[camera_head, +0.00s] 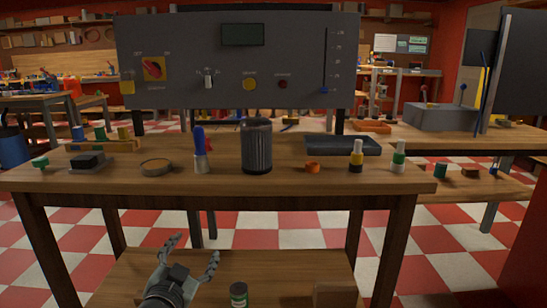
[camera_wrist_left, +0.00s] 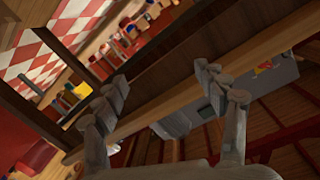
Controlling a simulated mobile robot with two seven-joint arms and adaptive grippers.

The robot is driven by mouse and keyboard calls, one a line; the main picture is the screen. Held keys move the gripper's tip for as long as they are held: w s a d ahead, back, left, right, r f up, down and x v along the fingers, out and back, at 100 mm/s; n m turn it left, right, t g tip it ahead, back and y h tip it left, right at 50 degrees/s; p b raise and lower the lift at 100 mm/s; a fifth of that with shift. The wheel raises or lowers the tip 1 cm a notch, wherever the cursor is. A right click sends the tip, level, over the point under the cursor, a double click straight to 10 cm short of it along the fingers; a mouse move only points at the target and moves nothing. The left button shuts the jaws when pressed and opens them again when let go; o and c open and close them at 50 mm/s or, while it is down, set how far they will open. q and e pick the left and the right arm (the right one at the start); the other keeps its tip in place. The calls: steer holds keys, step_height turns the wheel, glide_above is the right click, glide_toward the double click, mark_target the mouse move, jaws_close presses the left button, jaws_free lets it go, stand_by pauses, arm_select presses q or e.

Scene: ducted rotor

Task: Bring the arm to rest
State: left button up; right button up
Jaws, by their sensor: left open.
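My left gripper (camera_head: 195,255) is low in the head view, in front of the wooden workbench (camera_head: 130,179) and below its top. Its fingers are spread and nothing is between them. In the left wrist view the two fingers (camera_wrist_left: 165,95) stand apart with empty space between them, and a wooden bench edge runs slantwise behind them. My right gripper is not in view. On the bench top stand a dark ribbed cylinder (camera_head: 257,147) and a blue and white bottle (camera_head: 201,152).
A grey control panel (camera_head: 285,60) rises behind. A green can (camera_head: 239,294) stands on the lower shelf (camera_head: 265,266), right of my left gripper. A block (camera_head: 337,294) is further right.

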arm_select(q)
steer(key=s+a+f+n+g+y, duration=0.1)
steer(key=s+a+f+g, duration=0.3)
steer(key=f, duration=0.5)
steer(key=s+a+f+n+g+y, duration=0.2)
steer(key=s+f, duration=0.5)
steer(key=f, duration=0.1)
steer(key=s+a+f+g, duration=0.1)
steer(key=s+f+g, duration=0.2)
steer(key=s+f, duration=0.3)
steer(key=s+a+f+n+g, duration=0.1)
steer(key=s+f+g, duration=0.3)
steer(key=s, duration=0.9)
step_height(320, 180, down, 3)
steer(key=shift+a+r+p, duration=0.15)
steer(key=shift+a+p, duration=0.3)
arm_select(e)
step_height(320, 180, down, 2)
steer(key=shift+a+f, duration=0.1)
